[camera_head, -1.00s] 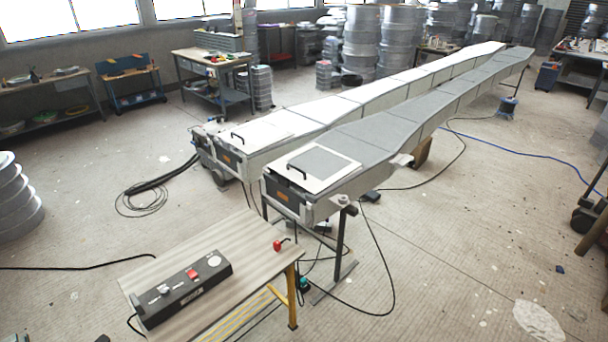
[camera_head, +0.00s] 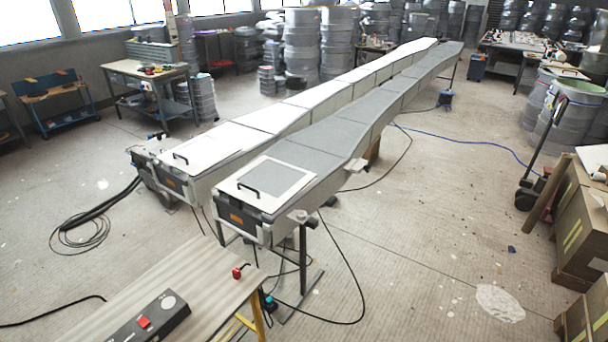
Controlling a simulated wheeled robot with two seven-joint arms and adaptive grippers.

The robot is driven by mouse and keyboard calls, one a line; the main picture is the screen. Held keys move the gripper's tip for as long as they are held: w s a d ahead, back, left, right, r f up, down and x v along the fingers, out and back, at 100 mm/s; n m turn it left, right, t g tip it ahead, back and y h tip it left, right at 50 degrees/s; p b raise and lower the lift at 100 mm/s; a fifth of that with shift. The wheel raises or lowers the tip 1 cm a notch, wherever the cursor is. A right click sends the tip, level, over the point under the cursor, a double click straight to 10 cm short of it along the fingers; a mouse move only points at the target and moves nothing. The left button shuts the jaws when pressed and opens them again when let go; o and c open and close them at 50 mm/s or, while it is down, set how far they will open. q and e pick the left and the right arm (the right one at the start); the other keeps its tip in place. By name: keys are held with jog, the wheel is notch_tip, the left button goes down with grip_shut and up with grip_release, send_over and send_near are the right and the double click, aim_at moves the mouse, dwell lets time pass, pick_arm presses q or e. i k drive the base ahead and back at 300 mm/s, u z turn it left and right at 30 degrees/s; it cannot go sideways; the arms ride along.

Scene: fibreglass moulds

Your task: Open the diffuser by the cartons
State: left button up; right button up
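Two long tapered bodies run from the middle of the view to the back. The grey one (camera_head: 345,137) is on the right, the side of the cartons; the white one (camera_head: 240,137) is beside it on the left. I take the grey one as the diffuser, though no label confirms it. Its near end has a white-framed panel (camera_head: 264,184) with a dark handle (camera_head: 248,190), lying flat and shut. Brown cartons (camera_head: 585,225) are stacked at the right edge, apart from it across open floor. Neither gripper is in view.
A wooden bench (camera_head: 190,285) with a control box (camera_head: 150,318) stands in front. Cables (camera_head: 362,290) loop on the floor beside the grey body's stand. A hand truck (camera_head: 540,165) and metal drums (camera_head: 570,110) are at right. Floor between grey body and cartons is mostly clear.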

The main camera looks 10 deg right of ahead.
aim_at(267, 184)
jog(key=z, duration=0.6)
jog(key=i, duration=1.25)
jog(key=u, duration=0.9)
jog(key=i, duration=0.5)
jog(key=u, duration=0.6)
